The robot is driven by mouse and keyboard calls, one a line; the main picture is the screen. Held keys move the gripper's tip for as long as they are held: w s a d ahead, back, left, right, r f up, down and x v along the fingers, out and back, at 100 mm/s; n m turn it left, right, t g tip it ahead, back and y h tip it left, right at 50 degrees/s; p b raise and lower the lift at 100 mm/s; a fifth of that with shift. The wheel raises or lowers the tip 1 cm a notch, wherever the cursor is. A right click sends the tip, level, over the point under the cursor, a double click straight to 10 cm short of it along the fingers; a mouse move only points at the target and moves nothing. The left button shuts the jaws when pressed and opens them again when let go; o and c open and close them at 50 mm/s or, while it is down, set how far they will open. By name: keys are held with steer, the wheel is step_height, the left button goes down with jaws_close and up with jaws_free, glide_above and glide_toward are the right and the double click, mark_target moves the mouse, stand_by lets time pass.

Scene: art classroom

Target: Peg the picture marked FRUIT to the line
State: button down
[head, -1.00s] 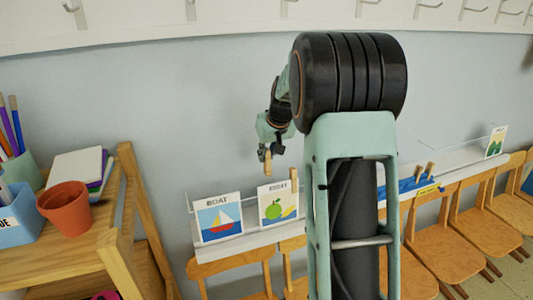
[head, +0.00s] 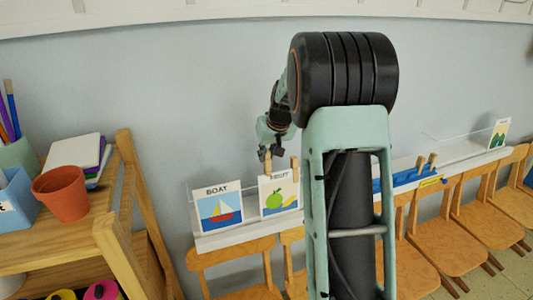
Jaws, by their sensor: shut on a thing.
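The picture marked FRUIT (head: 278,205), with a green apple and a yellow fruit, stands upright on the white wall ledge; my arm covers its right edge. One wooden peg (head: 295,170) is at its top right. My gripper (head: 265,148) is above its top left, shut on another wooden peg (head: 267,166). The lower end of that peg overlaps the card's top edge in this view; I cannot tell whether it grips the card. A thin line (head: 237,182) runs along the ledge behind the cards. The picture marked BOAT (head: 218,208) stands just left.
A blue holder (head: 402,178) with upright pegs (head: 427,162) sits on the ledge right of my arm. Another picture (head: 499,133) stands far right. Wooden chairs (head: 443,228) line the wall below. A wooden shelf (head: 95,235) with a terracotta pot (head: 62,192) is at left.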

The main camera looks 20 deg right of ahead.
mark_target(268, 163)
steer(key=shift+s+f+b, duration=0.15)
steer(key=shift+f+b, duration=0.8)
steer(key=shift+f, duration=0.1)
steer(key=shift+s+f+b, duration=0.15)
steer(key=shift+f+b, duration=0.75)
steer(key=shift+f, duration=0.15)
steer(key=c, duration=1.8)
jaws_free()
steer(key=shift+c, duration=0.2)
steer(key=shift+o, duration=0.2)
steer(key=shift+o, duration=1)
steer(key=shift+r, duration=0.1)
steer(key=shift+p+v, duration=0.9)
steer(key=shift+v, duration=2.55)
